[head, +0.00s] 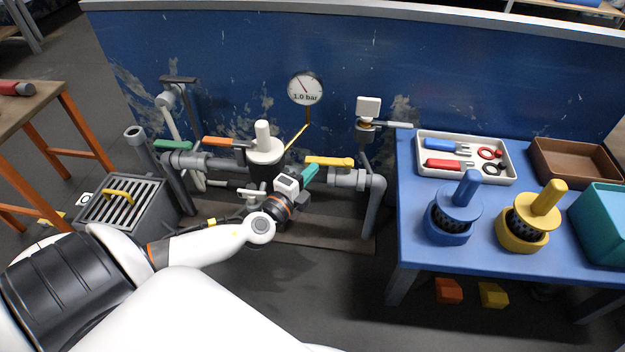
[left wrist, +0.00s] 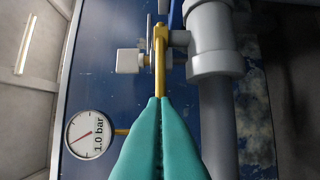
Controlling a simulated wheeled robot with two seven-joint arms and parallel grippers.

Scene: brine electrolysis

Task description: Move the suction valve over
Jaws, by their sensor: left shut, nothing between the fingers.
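No label marks the suction valve. A yellow valve lever (head: 330,162) lies level above the grey pipe on the right side of the pipework, and an orange lever (head: 225,142) lies above the pipe on the left. My left gripper (head: 312,172) has teal fingers that are shut and empty, just left of the yellow lever's free end. In the left wrist view the fingertips (left wrist: 158,100) meet the lower end of the yellow lever (left wrist: 158,60) in the picture; I cannot tell whether they touch. My right gripper is not in view.
A dark pump with a white top (head: 264,150) stands left of my gripper. A green lever (head: 147,145) is further left. A blue table (head: 400,225) with a tool tray (head: 424,150) stands right.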

